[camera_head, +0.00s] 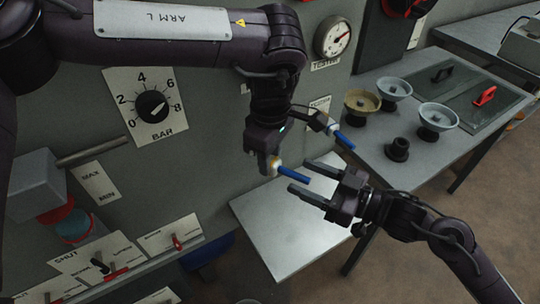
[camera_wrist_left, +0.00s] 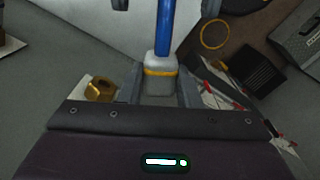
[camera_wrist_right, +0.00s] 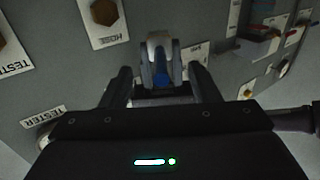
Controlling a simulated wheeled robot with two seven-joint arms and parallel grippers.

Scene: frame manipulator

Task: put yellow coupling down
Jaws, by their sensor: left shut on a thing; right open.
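My left gripper (camera_head: 268,162) is shut on the yellow coupling, a pale body with a yellow band (camera_wrist_left: 160,72) in the left wrist view. A blue hose piece (camera_head: 294,175) sticks out of it, away from the gripper; it also runs to the top of the left wrist view (camera_wrist_left: 164,28). My right gripper (camera_head: 312,180) is open, its fingers close to the blue end. In the right wrist view a pale fitting with a blue part (camera_wrist_right: 162,76) shows between the right fingers (camera_wrist_right: 163,84); I cannot tell whether they touch it.
A second blue hose end (camera_head: 344,141) hangs from a fitting behind the left gripper. A bare grey shelf (camera_head: 285,235) lies below. The side table (camera_head: 400,175) holds several bowls and a dark fitting (camera_head: 398,149). The panel carries a BAR dial (camera_head: 152,106), a gauge (camera_head: 333,36) and several switches.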

